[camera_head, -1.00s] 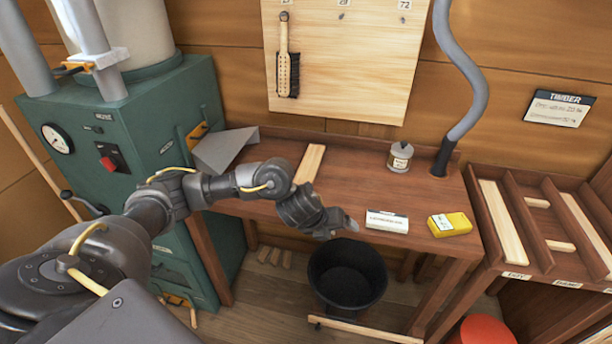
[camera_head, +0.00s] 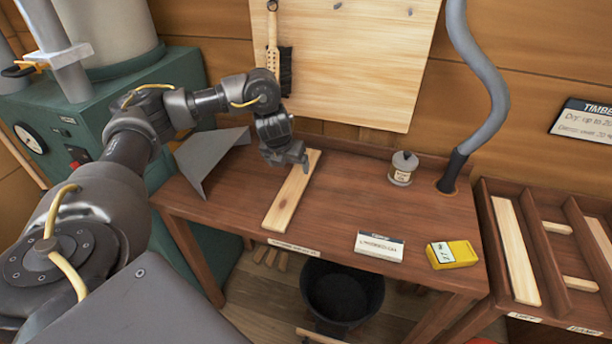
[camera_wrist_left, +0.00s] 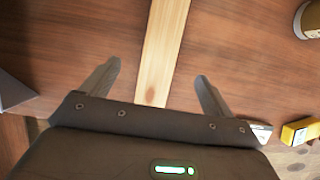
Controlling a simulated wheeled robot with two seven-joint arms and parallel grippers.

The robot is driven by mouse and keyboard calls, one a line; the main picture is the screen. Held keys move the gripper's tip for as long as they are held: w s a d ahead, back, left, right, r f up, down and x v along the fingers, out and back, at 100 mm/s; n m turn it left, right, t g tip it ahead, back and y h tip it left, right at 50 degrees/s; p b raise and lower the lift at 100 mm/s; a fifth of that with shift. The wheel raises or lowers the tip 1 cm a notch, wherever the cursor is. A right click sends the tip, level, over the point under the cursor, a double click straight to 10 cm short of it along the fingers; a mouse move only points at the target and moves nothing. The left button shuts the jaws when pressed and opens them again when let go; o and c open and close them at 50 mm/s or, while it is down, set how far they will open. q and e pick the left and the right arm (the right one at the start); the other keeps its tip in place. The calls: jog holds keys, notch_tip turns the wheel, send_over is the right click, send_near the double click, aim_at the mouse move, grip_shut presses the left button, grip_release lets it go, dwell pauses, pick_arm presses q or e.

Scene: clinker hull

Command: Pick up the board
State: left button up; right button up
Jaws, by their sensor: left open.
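The board (camera_head: 291,198) is a narrow strip of pale wood lying flat on the brown bench, slanting from the back toward the front edge. In the left wrist view the board (camera_wrist_left: 160,55) runs between my gripper's two fingers, with clear gaps on both sides. My left gripper (camera_head: 297,162) is open above the board's rear part, not closed on it. It also shows in the left wrist view (camera_wrist_left: 157,88) with its fingers spread. Whether the fingertips touch the bench cannot be told. My right gripper is not in view.
A grey angled sheet (camera_head: 208,158) lies left of the board. A small tin (camera_head: 403,169), a white card (camera_head: 379,247) and a yellow box (camera_head: 452,254) stand to its right. A grey hose (camera_head: 484,80) rises from the bench. A black bucket (camera_head: 342,293) stands below.

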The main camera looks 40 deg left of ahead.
aim_at(297, 180)
pick_arm(q)
jog(key=b+x, duration=0.1)
jog(key=x, duration=0.2)
jog(key=shift+f+b, duration=0.2)
jog(key=shift+b, duration=0.2)
jog(key=shift+x, duration=1.05)
jog(key=shift+w+a, duration=0.1)
jog(key=shift+w, duration=0.15)
jog(key=shift+f, duration=0.1)
jog(key=x, duration=0.5)
jog(key=shift+w+p, duration=0.25)
jog(key=shift+p, duration=0.15)
jog(key=c, duration=1.2)
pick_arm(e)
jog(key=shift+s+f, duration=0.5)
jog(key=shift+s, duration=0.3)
pick_arm(q)
jog(key=shift+r, duration=0.3)
